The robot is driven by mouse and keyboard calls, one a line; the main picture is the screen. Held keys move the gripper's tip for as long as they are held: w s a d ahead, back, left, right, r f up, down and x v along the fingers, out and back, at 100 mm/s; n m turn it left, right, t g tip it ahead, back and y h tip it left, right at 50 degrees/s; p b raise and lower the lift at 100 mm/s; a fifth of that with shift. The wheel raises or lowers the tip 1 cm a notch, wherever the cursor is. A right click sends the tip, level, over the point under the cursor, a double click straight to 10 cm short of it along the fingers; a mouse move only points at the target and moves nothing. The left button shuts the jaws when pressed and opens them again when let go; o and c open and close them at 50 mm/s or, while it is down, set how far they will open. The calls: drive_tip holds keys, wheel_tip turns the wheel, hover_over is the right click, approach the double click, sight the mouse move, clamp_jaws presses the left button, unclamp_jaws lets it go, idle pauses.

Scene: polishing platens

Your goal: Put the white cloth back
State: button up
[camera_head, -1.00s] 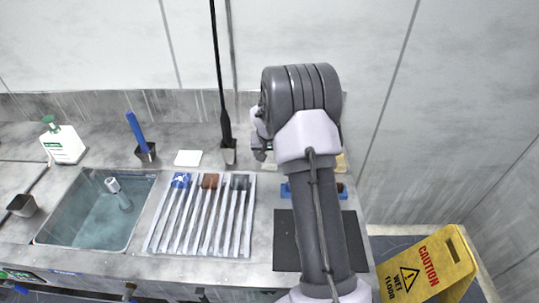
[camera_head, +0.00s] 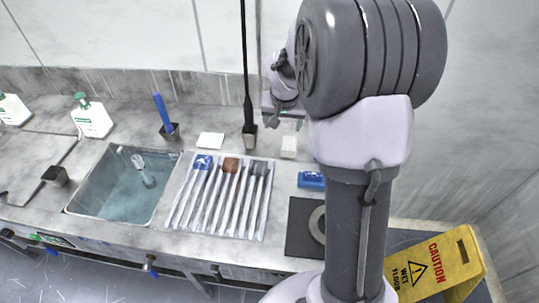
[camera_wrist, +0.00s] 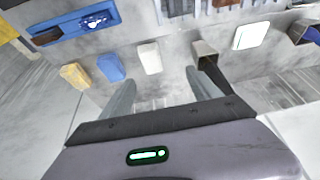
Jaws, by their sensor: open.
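A small white folded block, which looks like the white cloth (camera_head: 289,147), lies on the grey counter near the back wall, right of the black rod's holder. It also shows in the wrist view (camera_wrist: 149,57), apart from the blue and yellow blocks beside it. My gripper (camera_wrist: 163,88) is open and empty, with its two fingers spread above the counter near the cloth. The cloth lies beyond the fingertips and does not touch them. In the head view my gripper (camera_head: 284,104) is partly hidden by my wrist.
A blue block (camera_wrist: 111,67) and a yellow block (camera_wrist: 75,76) lie beside the cloth. The black rod stands in a holder (camera_head: 249,137). A flat white square (camera_head: 210,140), a slotted rack (camera_head: 262,218), a sink (camera_head: 100,190) and a dark mat (camera_head: 300,238) occupy the counter.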

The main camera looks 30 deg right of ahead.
drive_tip(key=s+a+r+n+t+y, duration=0.1)
drive_tip(key=s+a+r, duration=0.5)
drive_tip(key=s+a, duration=0.25)
drive_tip(key=s+a+r+n+t+y, duration=0.1)
drive_tip(key=s+a+r, duration=0.65)
drive_tip(key=a, duration=0.25)
drive_tip(key=s+a+f+y, duration=0.2)
drive_tip(key=s+a, duration=0.4)
drive_tip(key=s, duration=0.4)
drive_tip(key=shift+s+a+n, duration=0.2)
drive_tip(key=shift+n, duration=0.2)
wheel_tip(320, 180, down, 3)
drive_tip(key=b, duration=0.3)
